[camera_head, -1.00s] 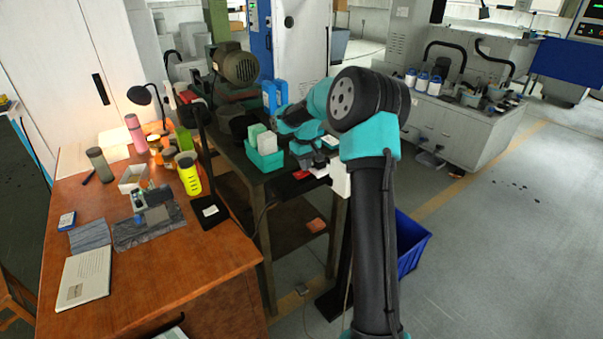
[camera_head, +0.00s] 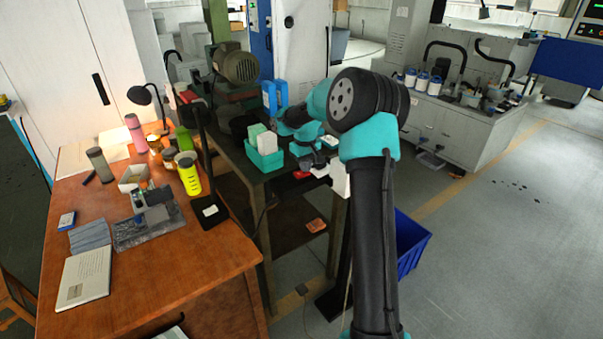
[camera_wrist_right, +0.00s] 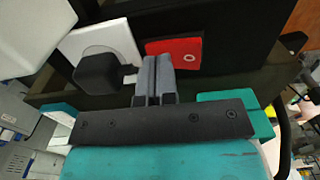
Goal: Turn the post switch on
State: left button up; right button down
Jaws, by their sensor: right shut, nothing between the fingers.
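In the right wrist view a red rectangular face (camera_wrist_right: 187,52) with a small white ring mark sits on a dark panel; it looks like the post switch, but I cannot tell for sure. Beside it on the left is a white plate (camera_wrist_right: 122,40) with a black block (camera_wrist_right: 98,74) on it. My right gripper (camera_wrist_right: 155,60) is shut and empty, its fingertips overlapping the lower left of the red face; I cannot tell whether they touch. In the head view the right gripper (camera_head: 317,161) is small and partly hidden by my arm, above a red patch (camera_head: 302,175).
A teal bin (camera_head: 265,161) with white and green items stands on the dark bench left of the gripper. A wooden desk (camera_head: 215,265) with bottles and tools is at the left. A blue crate (camera_head: 412,245) is on the floor at right.

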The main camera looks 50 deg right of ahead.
jog(key=shift+r, duration=3.35)
